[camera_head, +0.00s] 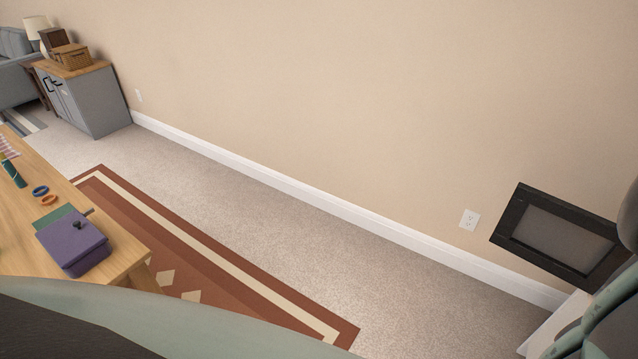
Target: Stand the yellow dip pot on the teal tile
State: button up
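A flat teal-green piece (57,216), which looks like the teal tile, lies on the wooden table (118,235) at the left. The purple box in front of it hides part of it. I see no yellow dip pot in this view. My gripper is not in view.
A purple box (72,242) with a dark knob stands near the table's corner. Behind it lie a blue ring (40,191), an orange ring (49,200) and a dark green cylinder (14,174). A grey cabinet (92,100) stands by the wall. Carpet (270,225) between rug and wall is clear.

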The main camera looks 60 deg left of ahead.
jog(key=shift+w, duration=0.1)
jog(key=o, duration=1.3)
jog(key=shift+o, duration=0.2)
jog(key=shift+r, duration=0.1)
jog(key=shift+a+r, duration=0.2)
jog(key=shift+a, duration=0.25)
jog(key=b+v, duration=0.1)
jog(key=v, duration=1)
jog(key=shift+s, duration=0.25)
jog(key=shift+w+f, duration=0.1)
